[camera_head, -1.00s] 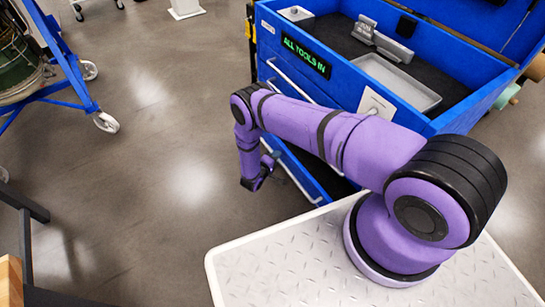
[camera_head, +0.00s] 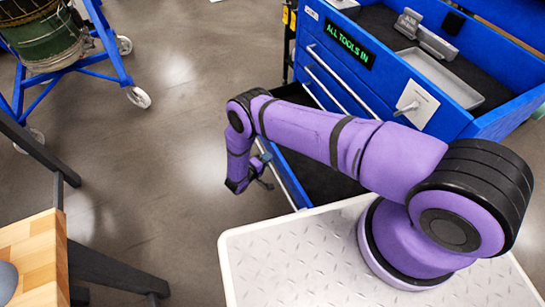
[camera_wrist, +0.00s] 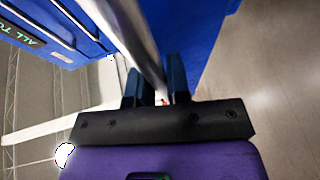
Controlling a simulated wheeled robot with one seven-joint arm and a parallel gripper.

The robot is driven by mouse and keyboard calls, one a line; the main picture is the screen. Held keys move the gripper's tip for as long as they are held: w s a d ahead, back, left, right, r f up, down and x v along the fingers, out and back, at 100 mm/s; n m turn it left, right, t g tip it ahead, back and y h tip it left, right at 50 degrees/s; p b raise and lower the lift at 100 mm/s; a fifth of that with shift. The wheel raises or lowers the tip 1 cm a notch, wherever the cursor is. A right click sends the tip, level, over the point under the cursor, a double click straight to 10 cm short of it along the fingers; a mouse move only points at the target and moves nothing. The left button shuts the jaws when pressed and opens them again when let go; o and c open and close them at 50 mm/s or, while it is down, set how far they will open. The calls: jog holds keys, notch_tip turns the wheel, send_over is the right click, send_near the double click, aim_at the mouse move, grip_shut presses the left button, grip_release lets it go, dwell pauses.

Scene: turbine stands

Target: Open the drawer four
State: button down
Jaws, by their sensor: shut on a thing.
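The blue tool cabinet (camera_head: 385,85) stands behind my arm in the head view. A low drawer (camera_head: 310,178) is pulled out, with its dark inside showing between my arm and my base. My gripper (camera_head: 263,168) is at this drawer's front, pointing down and low. In the wrist view my gripper (camera_wrist: 152,88) has its two dark fingers closed around a silver bar handle (camera_wrist: 136,38) along a blue drawer front (camera_wrist: 200,35). My arm hides part of the drawer. I cannot read a drawer number.
Other drawer handles (camera_head: 325,82) sit above, with those drawers closed. A sign (camera_head: 347,45) reads "ALL TOOLS IN". A wooden-topped table (camera_head: 35,255) with dark legs is at the left. A blue wheeled stand (camera_head: 110,65) is at the upper left. The floor between is clear.

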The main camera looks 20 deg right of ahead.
jog(key=shift+a, duration=0.1)
jog(key=c, duration=1.1)
grip_release()
jog(key=v, duration=1)
jog(key=shift+s+a, duration=0.25)
jog(key=shift+a, duration=0.1)
